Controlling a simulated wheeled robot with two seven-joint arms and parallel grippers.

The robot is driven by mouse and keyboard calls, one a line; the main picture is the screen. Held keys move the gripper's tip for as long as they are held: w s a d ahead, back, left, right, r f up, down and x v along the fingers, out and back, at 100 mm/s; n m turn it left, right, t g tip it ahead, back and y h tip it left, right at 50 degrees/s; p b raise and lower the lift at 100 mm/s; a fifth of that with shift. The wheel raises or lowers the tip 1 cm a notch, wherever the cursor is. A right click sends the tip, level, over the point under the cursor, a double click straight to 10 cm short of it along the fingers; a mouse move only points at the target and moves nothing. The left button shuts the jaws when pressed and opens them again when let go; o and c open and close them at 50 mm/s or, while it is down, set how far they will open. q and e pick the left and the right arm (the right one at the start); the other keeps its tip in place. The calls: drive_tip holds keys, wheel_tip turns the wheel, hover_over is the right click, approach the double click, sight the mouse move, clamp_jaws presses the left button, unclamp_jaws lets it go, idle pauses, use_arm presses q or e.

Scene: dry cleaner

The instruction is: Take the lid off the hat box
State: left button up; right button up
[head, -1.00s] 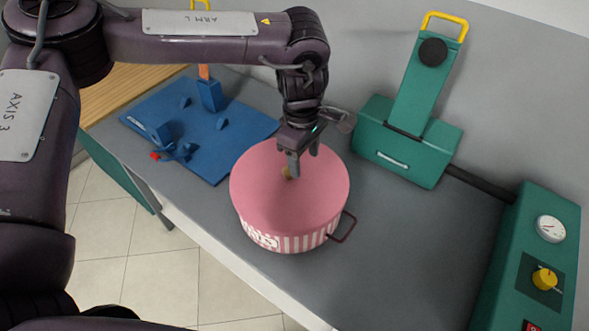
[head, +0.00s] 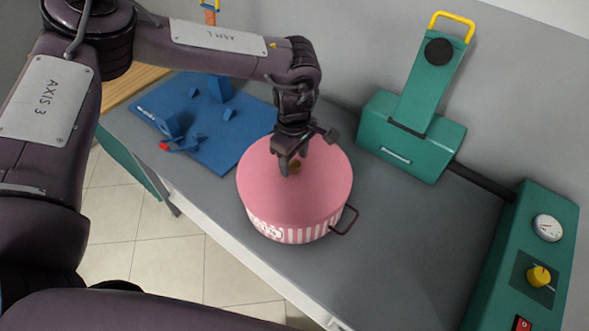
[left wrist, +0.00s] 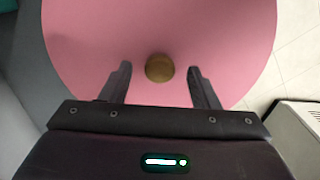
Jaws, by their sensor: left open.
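The hat box (head: 288,232) stands upright on the grey counter, with pink and white stripes on its side and a dark red side handle (head: 346,221). Its round pink lid (head: 318,194) sits on top, with a small brass knob (head: 296,166) at the middle. My left gripper (head: 291,168) is open, pointing down over the lid, its fingers close to the knob. In the left wrist view the knob (left wrist: 159,67) lies between the two open fingers (left wrist: 159,78), apart from both. My right gripper is not in view.
A blue mat (head: 206,143) with blue fixtures lies to the left of the box. A green press (head: 410,140) stands behind right, and a green control unit (head: 530,240) with a gauge stands at far right. The counter between is clear.

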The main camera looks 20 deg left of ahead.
use_arm(q)
drive_tip(key=shift+c, duration=0.4)
clamp_jaws()
drive_tip(key=shift+r, duration=0.15)
